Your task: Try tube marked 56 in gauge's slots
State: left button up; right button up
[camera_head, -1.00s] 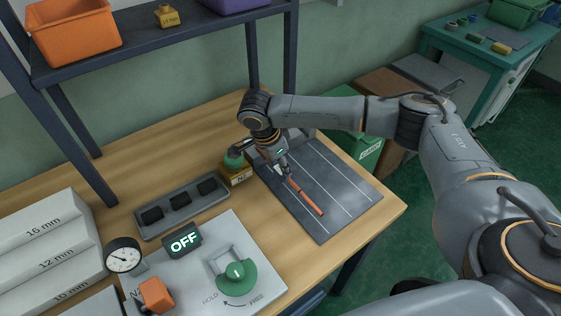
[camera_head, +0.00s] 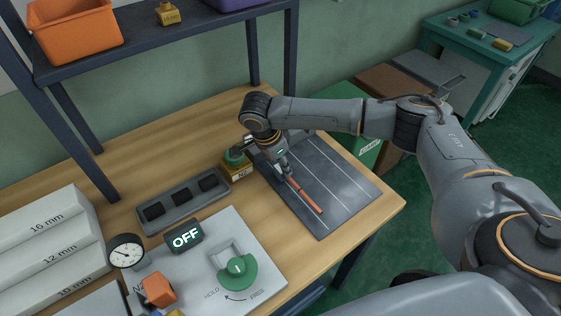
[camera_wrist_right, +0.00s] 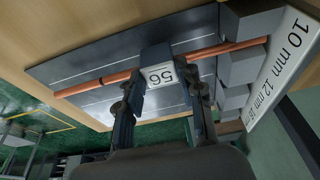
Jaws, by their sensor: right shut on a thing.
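The copper tube marked 56 (camera_wrist_right: 85,87) lies along the dark lined mat (camera_wrist_right: 100,110). Its near part also shows in the head view (camera_head: 307,197). My right gripper (camera_wrist_right: 160,85) is shut on the tube at its 56 label; it also shows in the head view (camera_head: 284,173). The gauge (camera_wrist_right: 240,68) has grey blocks and a white face reading 10, 12 and 16 mm. The tube's right end runs between two blocks by the 10 mm mark; how deep it sits I cannot tell. The gauge is mostly hidden behind my arm in the head view. My left gripper is not in view.
A gold block with a green top (camera_head: 237,168) stands left of the mat. A dark tray (camera_head: 180,203), an OFF display (camera_head: 185,237), a dial (camera_head: 126,251) and a plate with a green knob (camera_head: 236,270) lie nearer. White steps (camera_head: 45,235) stand at left.

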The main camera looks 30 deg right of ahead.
jog(key=shift+s+f+p, duration=0.2)
jog(key=shift+f+p, duration=0.1)
jog(key=shift+f, duration=0.3)
dwell(0.4)
jog(key=o, duration=1.3)
jog(key=shift+w, duration=0.1)
